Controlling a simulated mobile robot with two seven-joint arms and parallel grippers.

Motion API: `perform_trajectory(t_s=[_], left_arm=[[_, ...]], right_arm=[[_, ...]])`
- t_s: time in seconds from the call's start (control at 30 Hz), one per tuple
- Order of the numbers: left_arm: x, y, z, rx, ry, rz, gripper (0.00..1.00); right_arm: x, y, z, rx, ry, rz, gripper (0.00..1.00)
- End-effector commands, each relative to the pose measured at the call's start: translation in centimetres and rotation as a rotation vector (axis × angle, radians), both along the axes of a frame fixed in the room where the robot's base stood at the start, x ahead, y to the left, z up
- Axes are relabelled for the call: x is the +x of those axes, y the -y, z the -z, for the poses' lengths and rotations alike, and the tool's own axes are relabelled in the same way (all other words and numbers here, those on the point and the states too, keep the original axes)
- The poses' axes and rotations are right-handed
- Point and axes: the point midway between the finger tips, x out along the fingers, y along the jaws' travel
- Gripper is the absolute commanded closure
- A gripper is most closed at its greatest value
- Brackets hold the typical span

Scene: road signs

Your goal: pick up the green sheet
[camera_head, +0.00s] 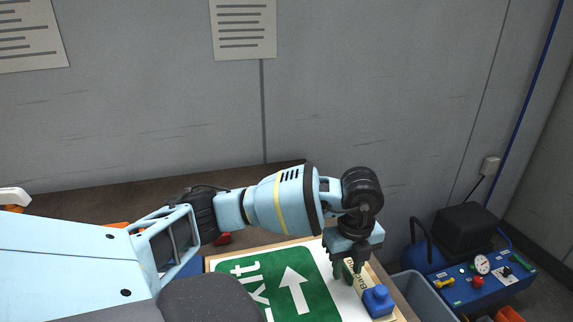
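The green sheet (318,294) has white lettering and a white arrow. It lies on a white, wood-edged board on the bench, at the bottom middle of the head view. My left gripper (349,278) points down over the board's right part, beside the sheet's right edge. Its two dark fingers stand a little apart, with a small dark green piece showing between them. I cannot tell whether they grip that piece or whether it belongs to the sheet. My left arm hides part of the board's left side. My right gripper is not in view.
A blue knobbed block (378,301) sits just right of the gripper, by a strip of printed lettering (357,279). A grey bin (425,298) and a blue machine with a gauge (475,284) stand at right. A grey wall (350,100) rises behind the bench.

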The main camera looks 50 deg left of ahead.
Motion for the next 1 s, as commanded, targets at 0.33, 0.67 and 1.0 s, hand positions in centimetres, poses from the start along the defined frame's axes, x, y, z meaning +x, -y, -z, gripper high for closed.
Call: perform_trajectory(t_s=[0.33, 0.67, 1.0], left_arm=[[0.0, 0.0, 0.0, 0.000, 0.000, 0.000, 1.00], [0.0, 0.0, -0.1, -0.001, 0.000, 0.000, 1.00], [0.1, 0.0, -2.6, -0.002, 0.003, 0.000, 1.00]], right_arm=[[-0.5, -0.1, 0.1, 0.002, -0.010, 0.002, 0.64], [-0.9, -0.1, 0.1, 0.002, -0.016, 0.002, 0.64], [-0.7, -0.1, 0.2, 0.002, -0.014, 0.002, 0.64]])
